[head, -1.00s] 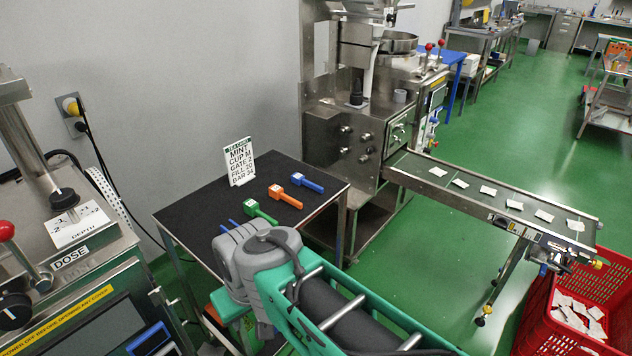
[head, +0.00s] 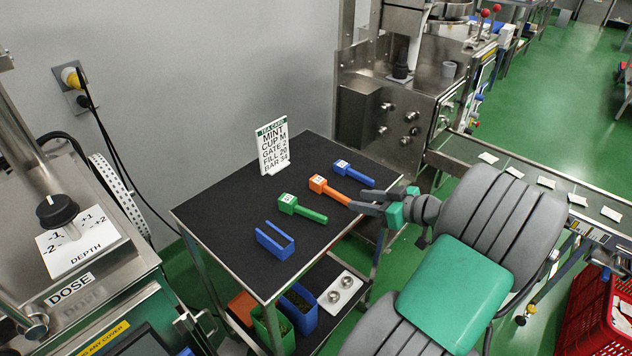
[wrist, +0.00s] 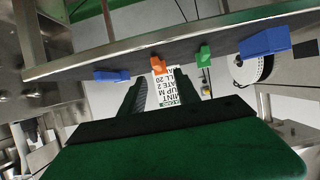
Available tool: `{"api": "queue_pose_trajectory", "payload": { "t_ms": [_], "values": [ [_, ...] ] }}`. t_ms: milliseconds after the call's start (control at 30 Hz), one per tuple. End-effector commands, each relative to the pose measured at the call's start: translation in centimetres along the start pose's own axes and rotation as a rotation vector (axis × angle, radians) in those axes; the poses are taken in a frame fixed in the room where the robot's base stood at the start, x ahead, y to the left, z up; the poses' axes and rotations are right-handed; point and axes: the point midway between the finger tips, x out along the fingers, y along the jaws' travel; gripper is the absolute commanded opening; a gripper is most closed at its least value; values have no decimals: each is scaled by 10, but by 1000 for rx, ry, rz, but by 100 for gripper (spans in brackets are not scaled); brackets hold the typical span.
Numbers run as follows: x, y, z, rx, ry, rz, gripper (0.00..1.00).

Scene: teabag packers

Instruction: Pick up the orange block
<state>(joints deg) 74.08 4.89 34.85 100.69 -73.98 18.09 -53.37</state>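The orange block (head: 318,184) lies on the dark table, with a square labelled head and a thin handle pointing right toward my gripper. It stands between a green block (head: 288,203) and a blue block (head: 342,168) of similar shape. My gripper (head: 361,200) is at the table's right edge, close to the end of the orange handle; I cannot tell whether they touch. In the wrist view, which looks upside down, my gripper (wrist: 160,97) is open, its two dark fingers apart with nothing held. The orange block (wrist: 158,65) shows roughly in line between them.
A white text card (head: 273,148) stands at the table's back. A blue U-shaped piece (head: 274,241) lies near the front. The lower shelf holds bins and an orange piece (head: 243,306). Machines flank the table; a conveyor (head: 470,150) runs at right.

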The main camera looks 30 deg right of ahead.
Motion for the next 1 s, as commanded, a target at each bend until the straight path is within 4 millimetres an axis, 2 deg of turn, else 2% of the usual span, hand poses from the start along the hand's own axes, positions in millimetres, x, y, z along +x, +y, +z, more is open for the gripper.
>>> {"api": "queue_pose_trajectory", "payload": {
  "t_ms": [67,267,500,767,1000],
  "values": [
    [0,5,1,-4,22,12,38],
    [23,8,1,-1,22,19,38],
    [63,9,3,-1,21,20,38],
    [68,9,4,-1,19,21,38],
    [69,9,4,-2,19,20,19]
  ]
}}
